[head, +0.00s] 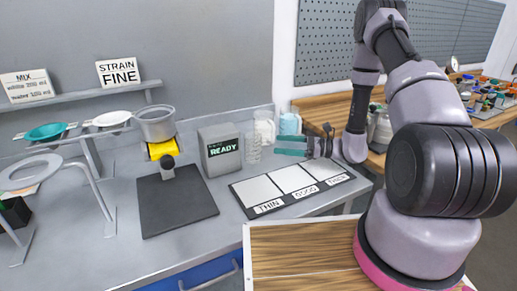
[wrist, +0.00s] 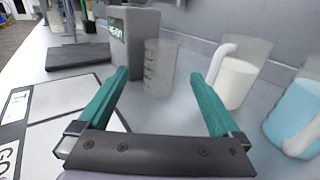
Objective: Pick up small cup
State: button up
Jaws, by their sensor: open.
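A small clear cup with measuring marks (wrist: 160,66) stands upright on the grey bench in the wrist view, ahead of my gripper and framed between its fingertips. It also shows in the head view (head: 253,147), just left of my fingers. My gripper (wrist: 158,76) is open and empty, with teal fingers spread to either side of the cup's outline. In the head view my gripper (head: 279,146) points left, low over the bench. I cannot tell whether the fingertips reach the cup's sides; the cup looks slightly beyond them.
A jug of white liquid (wrist: 238,82) stands close to my right finger, with a jug of blue liquid (wrist: 296,108) further right. A grey READY box (head: 220,149) stands left of the cup. A labelled mat (head: 286,192) lies in front; a pot (head: 155,124) is further left.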

aim_at(255, 142)
jog(key=x, duration=1)
jog(key=c, duration=1.2)
